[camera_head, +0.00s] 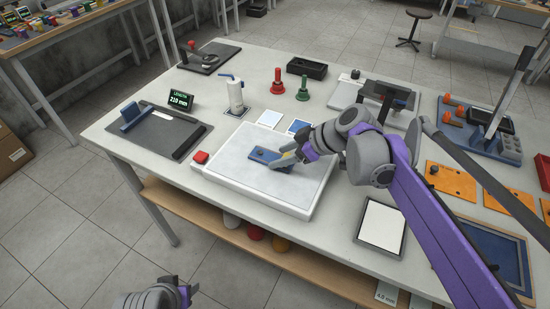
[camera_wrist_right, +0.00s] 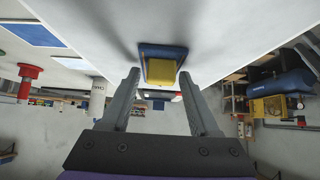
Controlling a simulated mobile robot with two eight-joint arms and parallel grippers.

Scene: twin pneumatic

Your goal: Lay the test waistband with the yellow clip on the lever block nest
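The test waistband (camera_head: 258,155) is a dark blue piece with a yellow clip (camera_head: 289,156) at its right end. It lies on a white raised pad (camera_head: 240,178) mid-table. My right gripper (camera_head: 284,163) is at the clip end. In the right wrist view its two fingers stand apart, with the yellow clip (camera_wrist_right: 161,72) and blue band (camera_wrist_right: 163,50) just ahead between the tips; contact is not visible. My left gripper (camera_head: 186,292) is at the bottom edge, mostly cut off, away from the table. I cannot tell for certain which fixture is the lever block nest.
A red-knobbed lever fixture (camera_head: 208,59) stands at the back left. A grey board with a blue block (camera_head: 131,112) is at left. A white cylinder (camera_head: 236,96) and red and green handles (camera_head: 277,82) stand behind the pad. A black-block fixture (camera_head: 388,92) is behind my right arm.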

